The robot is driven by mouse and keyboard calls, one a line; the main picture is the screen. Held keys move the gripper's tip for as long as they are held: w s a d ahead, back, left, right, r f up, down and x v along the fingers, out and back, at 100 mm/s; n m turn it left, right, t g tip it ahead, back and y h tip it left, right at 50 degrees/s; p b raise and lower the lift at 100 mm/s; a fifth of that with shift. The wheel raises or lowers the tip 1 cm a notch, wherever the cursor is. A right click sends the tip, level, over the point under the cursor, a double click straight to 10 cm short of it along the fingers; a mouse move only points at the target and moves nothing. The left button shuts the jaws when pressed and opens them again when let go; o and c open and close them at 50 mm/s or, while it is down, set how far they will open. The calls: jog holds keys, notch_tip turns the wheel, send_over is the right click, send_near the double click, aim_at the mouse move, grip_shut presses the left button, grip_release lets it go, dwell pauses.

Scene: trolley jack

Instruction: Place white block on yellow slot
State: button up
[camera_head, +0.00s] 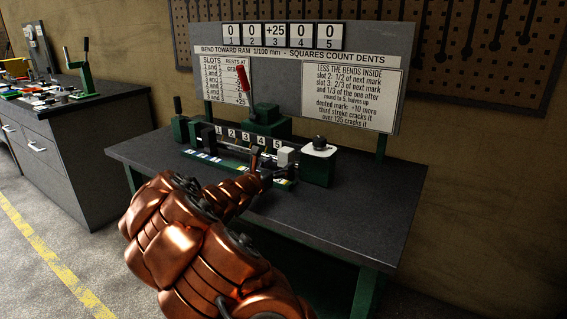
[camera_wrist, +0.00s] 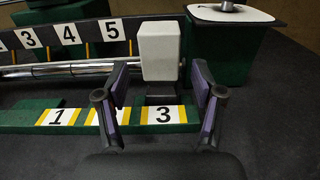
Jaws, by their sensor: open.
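The white block (camera_wrist: 160,48) stands upright in the wrist view, at the right end of the shiny bar, above a dark piece behind the label 3. It also shows in the head view (camera_head: 285,155). My gripper (camera_wrist: 160,72) is open, with one finger on either side of the block's lower part and visible gaps to it. In the head view my gripper (camera_head: 264,166) is just left of and below the block. Yellow-edged labels 1 (camera_wrist: 57,117) and 3 (camera_wrist: 163,114) lie on the green front rail; the label between them is mostly hidden by my left finger.
Number plates up to 5 (camera_wrist: 112,30) line the back above the shiny bar (camera_wrist: 75,68). A green box with a white top (camera_head: 318,150) stands close on the right. A red-handled jack (camera_head: 266,115) rises behind. The bench top (camera_head: 370,195) is clear at right.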

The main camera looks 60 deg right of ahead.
jog(key=shift+s+a, duration=0.15)
jog(key=shift+a, duration=3.5)
jog(key=s+a+m+g+y, duration=0.5)
jog(key=s+a+m, duration=0.6)
jog(key=s+m, duration=0.3)
jog(key=s+a+f+m+y, duration=0.1)
jog(key=s+a+f+y, duration=0.2)
jog(key=a, duration=0.8)
jog(key=s+a+f+m+t+y, duration=0.1)
jog(key=s+a+y, duration=0.4)
jog(key=a, duration=0.6)
jog(key=s+a+f+m+y, duration=0.2)
jog(key=s+a+f+y, duration=0.2)
jog(key=a, duration=0.8)
jog(key=shift+f+t+y, duration=0.3)
jog(key=shift+f+y, duration=0.2)
jog(key=shift+f, duration=0.35)
